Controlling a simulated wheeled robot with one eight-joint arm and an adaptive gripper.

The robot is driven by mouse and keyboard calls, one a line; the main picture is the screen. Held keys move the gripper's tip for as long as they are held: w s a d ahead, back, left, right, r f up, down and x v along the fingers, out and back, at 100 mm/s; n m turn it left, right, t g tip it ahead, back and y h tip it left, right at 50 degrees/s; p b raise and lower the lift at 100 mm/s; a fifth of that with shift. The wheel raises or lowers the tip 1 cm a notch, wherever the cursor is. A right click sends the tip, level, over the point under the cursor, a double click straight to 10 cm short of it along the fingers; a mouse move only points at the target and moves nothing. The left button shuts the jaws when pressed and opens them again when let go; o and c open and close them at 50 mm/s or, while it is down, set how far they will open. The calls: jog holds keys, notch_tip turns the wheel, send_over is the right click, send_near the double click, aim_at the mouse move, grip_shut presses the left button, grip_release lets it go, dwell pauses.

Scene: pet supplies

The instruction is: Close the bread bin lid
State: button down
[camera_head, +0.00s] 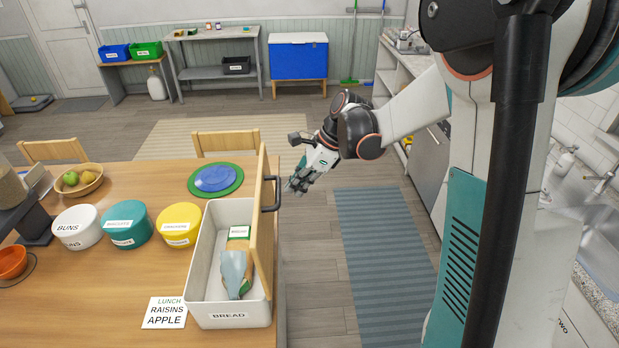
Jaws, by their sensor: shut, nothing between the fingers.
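The bread bin (231,316) is a white box labelled BREAD on the wooden table near its right edge. Its wooden lid (262,222) stands open, upright along the bin's right side, with a dark handle (273,194) on its outer face. A bread bag (236,262) lies inside the bin. My gripper (291,188) is shut and empty, to the right of the lid's far end and near the handle in the picture. It appears apart from the lid; I cannot tell the exact gap in depth.
On the table (120,290) left of the bin are a yellow tub (181,224), a teal tub (127,224), a white BUNS tub (77,227) and a lunch note (165,313). Green and blue plates (215,179) lie behind. Floor right of the table is free, with a striped rug (385,260).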

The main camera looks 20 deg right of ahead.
aim_at(277, 190)
jog(key=shift+w+a+f, duration=0.1)
jog(key=shift+a, duration=0.15)
jog(key=shift+a, duration=0.15)
jog(key=shift+w+a+r+g+h, duration=0.1)
jog(key=shift+w+a+r+h, duration=0.15)
jog(key=shift+a, duration=0.3)
jog(key=shift+w+a+r+g+h, duration=0.15)
jog(key=shift+a+h, duration=0.2)
jog(key=shift+a, duration=0.2)
jog(key=shift+w+a+r+g+h, duration=0.1)
jog(key=shift+w+a+r+h, duration=0.15)
jog(key=shift+a, duration=0.3)
jog(key=w+a+g+h+b, duration=0.1)
jog(key=w+a+h+b, duration=0.15)
jog(key=a+h, duration=0.45)
jog(key=w+a+f+y+b, duration=0.1)
jog(key=w+a+f+b, duration=0.1)
jog(key=a+f+b, duration=0.2)
jog(key=w+a+f+y+b, duration=0.1)
jog(key=w+a+f+b, duration=0.2)
jog(key=a+f, duration=0.7)
jog(key=shift+w+a+b, duration=0.25)
jog(key=shift+a+b, duration=0.6)
jog(key=shift+a, duration=1.25)
jog(key=shift+y, duration=0.25)
